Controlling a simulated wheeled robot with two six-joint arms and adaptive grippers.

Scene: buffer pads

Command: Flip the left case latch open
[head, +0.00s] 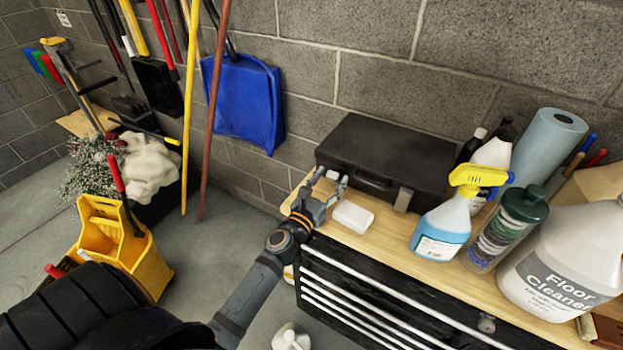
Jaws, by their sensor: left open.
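A closed black case (390,150) lies on the wooden top of a tool cabinet, against the block wall. Its handle (372,183) is on the front face. The right latch (403,199) is a light grey tab on that face. The left latch (332,174) shows as a small pale patch between my fingers; whether it is up or down is too small to tell. My left gripper (331,181) is open at the left end of the case front, with its fingers on either side of that latch. Contact cannot be told. My right gripper is not in view.
A white block (352,217) lies right beside my left gripper. A blue spray bottle (441,228), a green-capped bottle (506,228), a floor cleaner jug (565,265) and a paper roll (550,145) crowd the right. A yellow bucket (150,260) stands on the floor at left.

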